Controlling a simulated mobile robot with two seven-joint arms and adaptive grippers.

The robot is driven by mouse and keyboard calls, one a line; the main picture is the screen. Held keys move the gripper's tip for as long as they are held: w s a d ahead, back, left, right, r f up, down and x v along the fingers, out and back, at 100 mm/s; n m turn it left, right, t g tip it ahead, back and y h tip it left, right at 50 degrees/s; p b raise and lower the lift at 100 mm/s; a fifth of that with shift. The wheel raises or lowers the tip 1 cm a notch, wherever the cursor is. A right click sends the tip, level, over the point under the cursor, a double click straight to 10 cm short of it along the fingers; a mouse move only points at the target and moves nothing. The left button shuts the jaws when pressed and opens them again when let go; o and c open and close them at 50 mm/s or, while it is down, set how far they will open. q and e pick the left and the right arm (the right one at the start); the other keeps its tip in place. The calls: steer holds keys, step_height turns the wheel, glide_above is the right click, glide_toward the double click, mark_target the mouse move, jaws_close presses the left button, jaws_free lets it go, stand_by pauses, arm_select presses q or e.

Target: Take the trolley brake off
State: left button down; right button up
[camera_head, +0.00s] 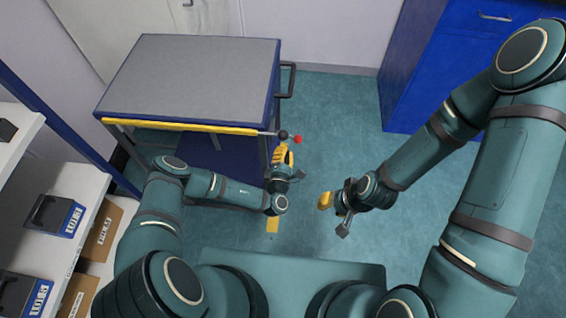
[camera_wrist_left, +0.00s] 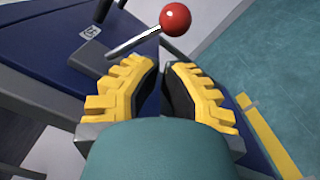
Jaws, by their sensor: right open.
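The trolley (camera_head: 195,75) has a grey top, dark blue sides and a yellow strip along its near edge. A short metal lever with a red ball (camera_head: 298,139) sticks out near its right front corner. In the left wrist view the red ball (camera_wrist_left: 175,19) and its rod (camera_wrist_left: 133,42) are just beyond my fingertips. My left gripper (camera_head: 283,153) is just below the lever, fingertips close together with nothing seen between them; it also shows in the left wrist view (camera_wrist_left: 162,72). My right gripper (camera_head: 335,214) is open and empty above the floor, lower right of the lever.
A black push handle (camera_head: 289,79) stands on the trolley's right side. A blue cabinet (camera_head: 425,70) is at the back right. White shelves (camera_head: 75,180) with boxes are at the left. Green floor (camera_head: 335,115) is free between trolley and cabinet, with a yellow strip (camera_wrist_left: 268,132) on it.

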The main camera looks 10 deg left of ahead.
arm_select(q)
steer(key=w, duration=0.3)
steer(key=shift+w+d+b, duration=0.1)
steer(key=shift+w+b, duration=0.1)
steer(key=shift+b, duration=0.15)
arm_select(e)
steer(key=shift+w+f, duration=0.1)
steer(key=shift+f, duration=0.35)
arm_select(q)
steer(key=shift+r, duration=0.1)
